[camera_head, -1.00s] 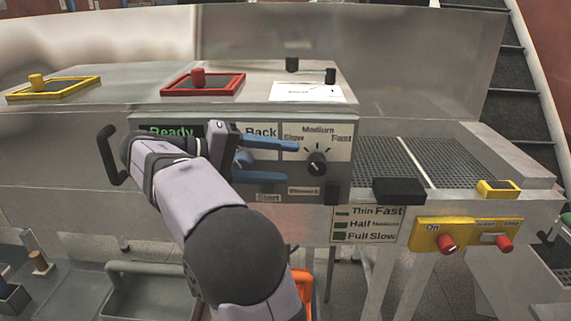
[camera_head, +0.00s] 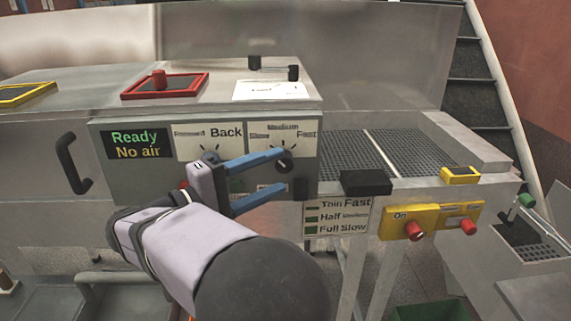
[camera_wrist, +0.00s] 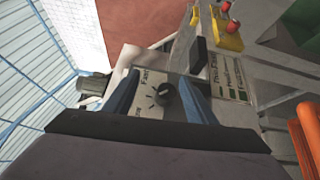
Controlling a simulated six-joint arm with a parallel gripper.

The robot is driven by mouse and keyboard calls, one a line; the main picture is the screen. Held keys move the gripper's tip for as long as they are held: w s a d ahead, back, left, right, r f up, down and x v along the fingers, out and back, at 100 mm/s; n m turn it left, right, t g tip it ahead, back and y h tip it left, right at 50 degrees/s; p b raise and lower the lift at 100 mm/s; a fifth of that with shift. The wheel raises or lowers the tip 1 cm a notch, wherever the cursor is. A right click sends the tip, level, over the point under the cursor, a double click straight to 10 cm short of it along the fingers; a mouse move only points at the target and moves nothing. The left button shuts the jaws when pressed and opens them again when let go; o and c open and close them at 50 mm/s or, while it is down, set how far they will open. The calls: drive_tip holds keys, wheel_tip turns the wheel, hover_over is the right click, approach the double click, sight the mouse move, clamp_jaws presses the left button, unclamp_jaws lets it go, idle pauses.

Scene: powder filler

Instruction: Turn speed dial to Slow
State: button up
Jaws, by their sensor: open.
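The speed dial (camera_head: 285,163) is a round black knob on the grey control panel, below a white label (camera_head: 283,137) reading Slow, Medium and Fast. In the wrist view the dial (camera_wrist: 164,94) shows between my two blue fingers, with tick marks around it. I cannot tell for certain which word it points to. My gripper (camera_head: 284,170) is open and in front of the panel. Its upper finger crosses the label's lower edge and its lower finger lies below the dial. The fingers also show in the wrist view (camera_wrist: 159,78), apart, one on each side of the dial.
A display (camera_head: 136,144) reads "Ready" and "No air". A Forward/Back dial (camera_head: 211,156) sits to the left on the same panel. A black block (camera_head: 366,183), a Thin/Half/Full sign (camera_head: 336,218) and a yellow box with red buttons (camera_head: 430,221) stand to the right.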

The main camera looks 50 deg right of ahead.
sight(283, 167)
drive_tip(key=shift+w+d+f+n+t+h+p, duration=0.15)
drive_tip(key=shift+w+d+f+n+t+h, duration=0.2)
drive_tip(key=shift+w+f+n+t, duration=0.4)
drive_tip(key=shift+w+d+f+n+t+h+p, duration=0.2)
drive_tip(key=shift+w+d+f+n+t, duration=0.25)
drive_tip(key=shift+t, duration=0.5)
drive_tip(key=shift+d+p, duration=1.15)
drive_tip(key=shift+d, duration=1.9)
drive_tip(key=c, duration=1)
